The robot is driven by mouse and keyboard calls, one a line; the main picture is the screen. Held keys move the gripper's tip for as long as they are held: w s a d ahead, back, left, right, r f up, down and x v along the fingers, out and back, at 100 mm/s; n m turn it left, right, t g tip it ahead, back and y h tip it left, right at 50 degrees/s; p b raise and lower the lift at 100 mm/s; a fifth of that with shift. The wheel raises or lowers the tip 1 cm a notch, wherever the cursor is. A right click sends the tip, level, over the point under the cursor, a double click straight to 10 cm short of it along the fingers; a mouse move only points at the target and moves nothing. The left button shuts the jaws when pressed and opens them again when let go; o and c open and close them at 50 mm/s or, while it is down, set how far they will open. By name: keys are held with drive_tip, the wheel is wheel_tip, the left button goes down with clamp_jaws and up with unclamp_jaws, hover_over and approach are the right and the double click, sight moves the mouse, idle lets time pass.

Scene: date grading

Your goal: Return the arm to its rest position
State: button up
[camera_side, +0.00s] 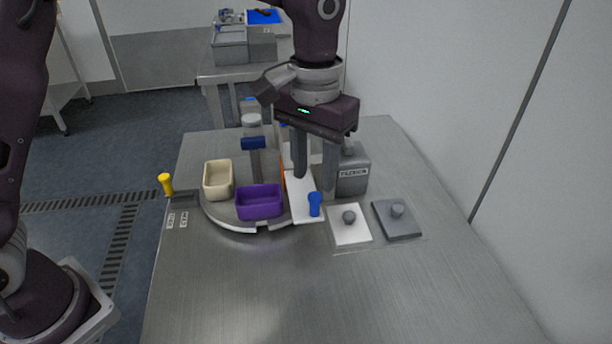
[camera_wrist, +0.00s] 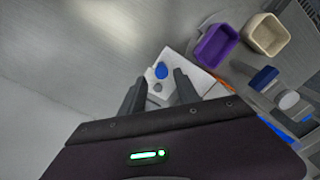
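My gripper (camera_side: 314,186) points down above the steel table, over the far end of a white board (camera_side: 305,206). Its two dark fingers stand apart with nothing seen held between them. In the wrist view my gripper (camera_wrist: 157,82) also shows spread fingers. Beyond their tips lies the white board (camera_wrist: 201,80) with a blue knob (camera_wrist: 161,70) on it. The exact height of the fingertips above the table cannot be told.
A turntable (camera_side: 221,213) carries a purple bin (camera_side: 260,203) and a cream bin (camera_side: 218,181), left of my gripper. A grey labelled box (camera_side: 353,172) stands close on the right. White (camera_side: 350,232) and grey (camera_side: 404,230) knobbed plates lie nearer. The table's front is clear.

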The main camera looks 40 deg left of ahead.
drive_tip(key=s+a+r+t, duration=0.3)
drive_tip(key=s+a+r, duration=0.6)
drive_tip(key=s+a+f+t, duration=0.1)
drive_tip(key=s+a, duration=0.2)
drive_tip(key=s, duration=0.4)
drive_tip(key=s+a+f+t, duration=0.1)
drive_tip(key=s+a, duration=0.2)
drive_tip(key=s, duration=0.5)
drive_tip(key=shift+a+t, duration=0.3)
drive_tip(key=shift+a, duration=0.05)
drive_tip(key=shift+w, duration=0.1)
idle(1.1)
